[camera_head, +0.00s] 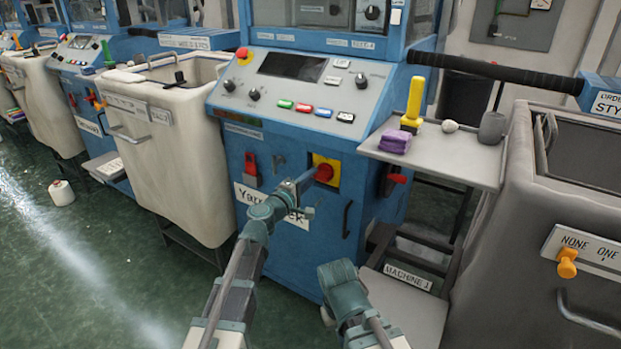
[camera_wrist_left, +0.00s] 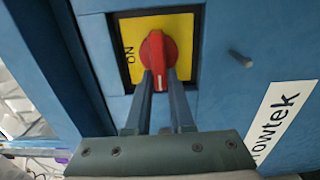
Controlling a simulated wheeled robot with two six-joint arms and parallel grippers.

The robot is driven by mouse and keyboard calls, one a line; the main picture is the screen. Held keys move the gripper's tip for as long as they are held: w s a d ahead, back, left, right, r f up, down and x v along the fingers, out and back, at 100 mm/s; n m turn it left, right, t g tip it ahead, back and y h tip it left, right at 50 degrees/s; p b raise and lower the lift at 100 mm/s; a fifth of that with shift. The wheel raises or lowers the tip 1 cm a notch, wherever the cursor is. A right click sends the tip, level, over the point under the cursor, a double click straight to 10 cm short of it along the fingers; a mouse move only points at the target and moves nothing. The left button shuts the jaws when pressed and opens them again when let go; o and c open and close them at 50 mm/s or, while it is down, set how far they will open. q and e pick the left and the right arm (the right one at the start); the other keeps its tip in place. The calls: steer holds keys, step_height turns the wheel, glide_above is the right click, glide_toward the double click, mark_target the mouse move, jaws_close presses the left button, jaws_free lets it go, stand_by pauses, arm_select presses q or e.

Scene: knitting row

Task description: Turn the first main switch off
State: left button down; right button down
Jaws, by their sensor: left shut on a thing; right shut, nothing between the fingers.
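The main switch is a red rotary knob (camera_head: 325,172) on a yellow plate (camera_head: 334,162) on the blue front of the nearest machine. In the left wrist view the red knob (camera_wrist_left: 156,60) stands over the yellow plate (camera_wrist_left: 129,48), with the word ON at the plate's left side. My left gripper (camera_head: 310,181) is at the switch, its two fingers (camera_wrist_left: 160,92) shut on the knob's near end. The fingers hide part of the knob. My right gripper (camera_head: 338,285) is shut and empty, low in front of the machine and apart from it.
A sloped control panel (camera_head: 300,85) with coloured buttons sits above the switch. A red lever (camera_head: 251,168) is left of it and another (camera_head: 398,178) right. A grey shelf (camera_head: 455,155) holds a purple block and a yellow tool. Bins (camera_head: 165,150) flank the machine.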

arm_select(q)
steer(key=c, duration=0.8)
jaws_free()
steer(key=v, duration=1.3)
steer(key=shift+s+a, duration=0.2)
steer(key=shift+s, duration=0.15)
